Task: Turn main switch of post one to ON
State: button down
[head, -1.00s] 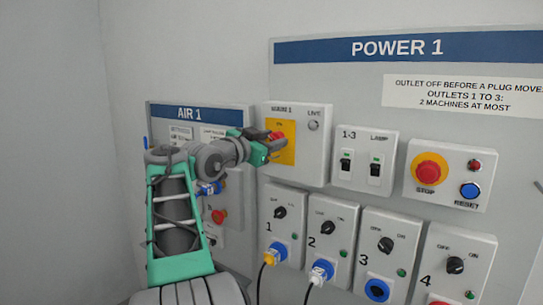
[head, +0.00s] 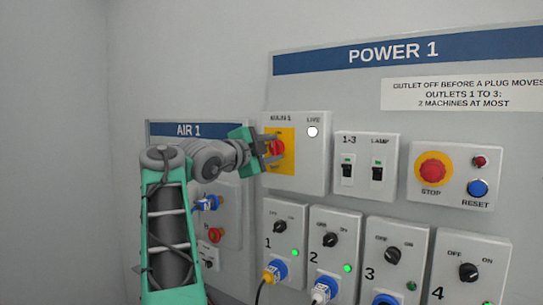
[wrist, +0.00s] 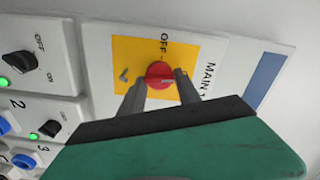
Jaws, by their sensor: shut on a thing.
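The main switch is a red rotary knob (head: 277,148) on a yellow plate (head: 289,165) of the MAIN 1 box (head: 313,178). In the wrist view the knob (wrist: 159,75) sits between my two fingers, its pale mark pointing toward the MAIN 1 lettering, away from the OFF label (wrist: 163,43). The ON label cannot be read there. My gripper (head: 272,147) is shut on the knob, and it also shows in the wrist view (wrist: 160,84). The LIVE lamp (head: 312,131) glows white.
Right of the box are two breakers (head: 362,172) and the red STOP button (head: 433,170). Below are outlet boxes; outlets 1 (head: 284,225) and 2 (head: 333,240) have plugs and lit green lamps. The AIR 1 panel (head: 190,130) stands behind my arm.

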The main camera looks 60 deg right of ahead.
jog(key=shift+m+b, duration=0.3)
jog(key=shift+m, duration=0.4)
jog(key=c, duration=0.9)
grip_release()
